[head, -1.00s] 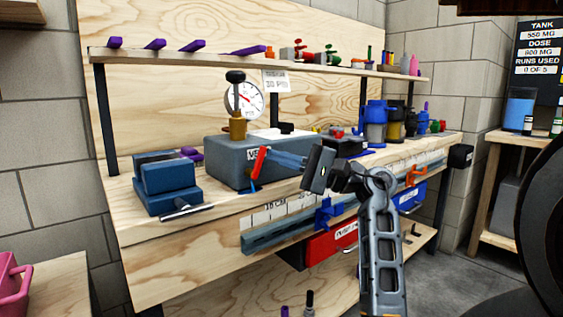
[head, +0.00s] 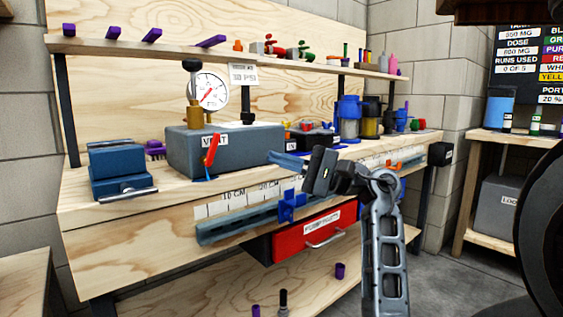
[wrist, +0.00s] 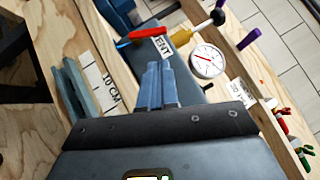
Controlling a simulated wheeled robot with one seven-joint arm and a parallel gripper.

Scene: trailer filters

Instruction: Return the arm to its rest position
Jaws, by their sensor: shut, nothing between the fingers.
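My gripper (head: 284,161) is at the end of my grey arm in the head view, pointing left in front of the workbench. Its blue-grey fingers are together with nothing between them. In the wrist view the closed fingers (wrist: 158,84) point toward the grey vent box (wrist: 190,75). In the head view the vent box (head: 235,150) stands on the bench left of the fingertips, with a red lever (head: 211,152) on its front. Whether the fingertips are clear of the box by much, I cannot tell.
The workbench (head: 130,225) carries a blue vise (head: 118,170), a pressure gauge (head: 209,90), blue canisters (head: 349,118) and a ruler rail (head: 245,228). A red drawer (head: 306,238) hangs below. A shelf (head: 140,50) runs above. Grey floor is open at right.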

